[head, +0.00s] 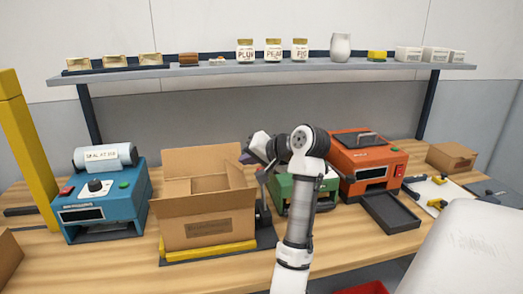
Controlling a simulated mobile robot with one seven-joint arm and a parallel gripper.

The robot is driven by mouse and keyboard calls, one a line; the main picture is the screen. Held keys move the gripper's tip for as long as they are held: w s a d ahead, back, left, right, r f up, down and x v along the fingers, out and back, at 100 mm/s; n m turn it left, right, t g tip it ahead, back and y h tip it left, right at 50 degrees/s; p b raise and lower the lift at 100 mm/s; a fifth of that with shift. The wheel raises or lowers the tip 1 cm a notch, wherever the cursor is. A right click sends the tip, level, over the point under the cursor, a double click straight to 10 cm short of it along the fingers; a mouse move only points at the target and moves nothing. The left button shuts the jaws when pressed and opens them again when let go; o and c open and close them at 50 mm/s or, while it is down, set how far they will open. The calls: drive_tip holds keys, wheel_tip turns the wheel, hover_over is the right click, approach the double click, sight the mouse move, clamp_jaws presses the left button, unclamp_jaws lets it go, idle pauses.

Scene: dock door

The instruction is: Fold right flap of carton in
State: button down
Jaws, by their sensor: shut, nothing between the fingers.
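The carton (194,229) is an open brown cardboard box standing on a yellow and dark base on the bench. Its back flap (195,160) stands upright, and part of its inside shows from above. The right flap cannot be made out clearly; the right rim (247,187) lies close below my gripper. My gripper (247,157) is at the carton's upper right back corner, at the end of my white and dark arm. It is shut and empty. Its fingertips are small and partly hidden by the wrist, and I cannot tell whether they touch the cardboard.
A blue sealing machine (104,207) stands left of the carton. A green machine (292,194) and an orange machine (368,168) stand to the right, with a dark tray (391,212) in front. A shelf (265,70) with jars and boxes spans the back. A yellow post (24,150) rises at left.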

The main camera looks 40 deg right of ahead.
sight(229, 172)
drive_tip(key=shift+w+a+f+p, duration=0.2)
drive_tip(key=shift+w+a+f, duration=0.2)
drive_tip(key=shift+a+f, duration=0.3)
drive_tip(key=shift+w+a+f+p, duration=0.2)
drive_tip(key=shift+w+a+f, duration=0.15)
drive_tip(key=shift+a+f, duration=0.3)
